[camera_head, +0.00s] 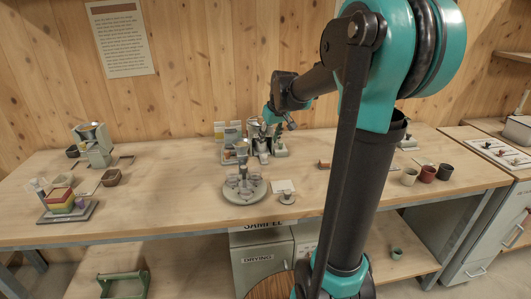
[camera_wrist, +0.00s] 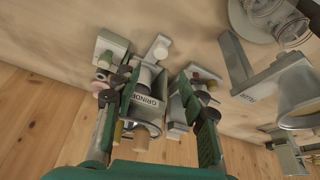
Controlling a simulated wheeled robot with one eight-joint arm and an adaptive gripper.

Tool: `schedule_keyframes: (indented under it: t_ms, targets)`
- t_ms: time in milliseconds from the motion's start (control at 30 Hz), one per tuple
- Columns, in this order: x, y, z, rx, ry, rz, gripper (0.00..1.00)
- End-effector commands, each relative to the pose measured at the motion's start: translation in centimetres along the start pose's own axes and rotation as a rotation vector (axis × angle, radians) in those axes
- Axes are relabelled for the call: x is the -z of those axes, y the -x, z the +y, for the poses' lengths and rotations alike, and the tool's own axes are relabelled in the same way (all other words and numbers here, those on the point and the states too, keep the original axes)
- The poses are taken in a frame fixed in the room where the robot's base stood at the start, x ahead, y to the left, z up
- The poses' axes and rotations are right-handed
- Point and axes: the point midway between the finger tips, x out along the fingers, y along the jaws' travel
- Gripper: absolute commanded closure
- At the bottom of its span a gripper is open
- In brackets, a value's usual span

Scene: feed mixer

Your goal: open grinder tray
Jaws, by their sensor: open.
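The grinder (camera_wrist: 152,104), a grey machine marked with a partly hidden "GRIND..." label, sits between the fingers in the wrist view. Light wooden knobs or blocks stand out around it. Its tray cannot be told apart clearly. In the head view the grinder (camera_head: 262,147) stands near the back of the table, partly covered by my gripper (camera_head: 273,122). In the wrist view my gripper (camera_wrist: 157,88) is open, with one dark-and-green finger on each side of the grinder. I see nothing held, and contact cannot be judged.
A round grey carousel with glass jars (camera_head: 244,189) stands in front of the grinder. A grey machine with a funnel (camera_wrist: 302,98) is at the right in the wrist view. Colored cups (camera_head: 427,174) stand farther right on the table. Bare wood lies left of center.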

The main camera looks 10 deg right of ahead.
Motion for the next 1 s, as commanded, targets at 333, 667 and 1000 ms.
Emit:
schedule_keyframes:
  t_ms: [333, 667, 1000]
  targets:
    - [0.1, -6.3, 0.0, 0.0, 0.0, 0.0, 0.58]
    - [0.0, -8.3, 0.0, 0.0, -0.001, 0.0, 0.58]
    - [0.0, -8.3, 0.0, 0.0, 0.0, 0.0, 0.73]
